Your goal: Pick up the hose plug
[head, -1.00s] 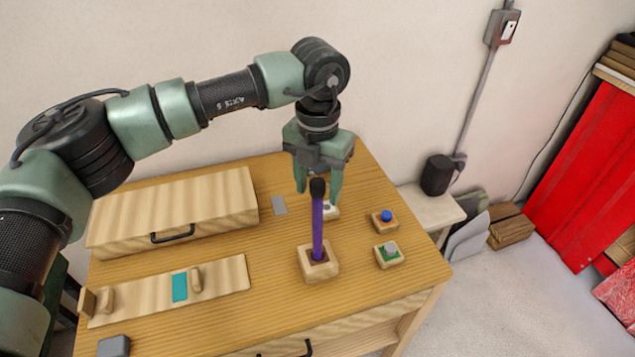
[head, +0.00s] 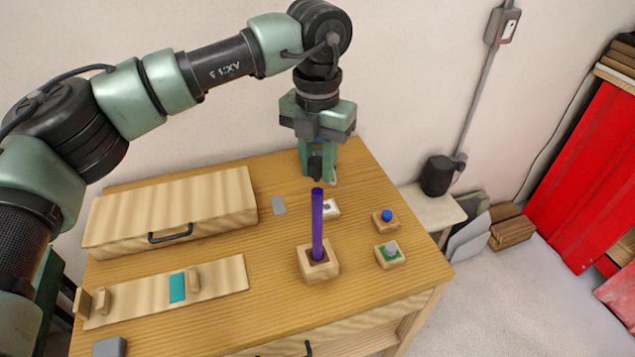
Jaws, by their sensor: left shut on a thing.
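The black hose plug (head: 315,166) is between the fingers of my left gripper (head: 318,162), which is shut on it. It is apart from the purple hose (head: 317,228), above and behind its top end in the head view. The purple hose stands upright in a square wooden block (head: 306,272) on the wooden table (head: 230,290). Its top end is uncovered. The gripper fingers partly hide the plug. My right gripper is not in view.
Small wooden blocks with a blue button (head: 386,215) and a green-and-grey button (head: 390,250) sit to the right. A white switch (head: 330,208) stands behind the hose. A wooden box with a handle (head: 170,215) and a sliding board (head: 220,280) lie left.

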